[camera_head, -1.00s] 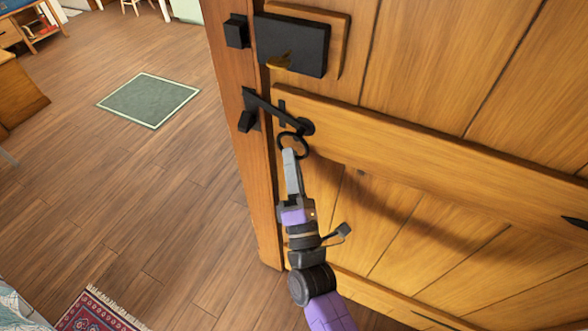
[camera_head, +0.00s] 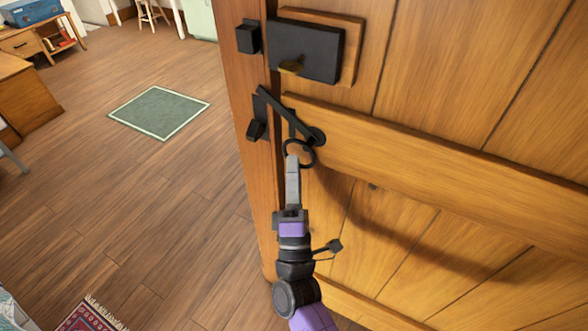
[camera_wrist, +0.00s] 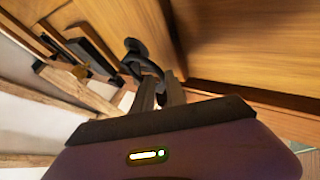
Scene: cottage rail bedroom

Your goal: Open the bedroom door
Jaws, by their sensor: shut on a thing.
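The wooden plank door (camera_head: 440,160) fills the right of the head view. Its black latch bar (camera_head: 283,112) slants up to the left from its pivot, with its free end above the black catch (camera_head: 257,130) on the wooden post (camera_head: 247,160). A black ring handle (camera_head: 312,152) hangs at the pivot; it also shows in the wrist view (camera_wrist: 135,47). My gripper (camera_head: 292,160) is shut on the ring handle, and its fingers (camera_wrist: 160,92) reach it in the wrist view. I cannot tell whether a gap stands between door and post.
A black lock box (camera_head: 305,48) with a brass piece sits above the latch. Wooden floor (camera_head: 140,210) lies clear on the left, with a green mat (camera_head: 158,112) and a patterned rug (camera_head: 88,318). Desks stand at the far left.

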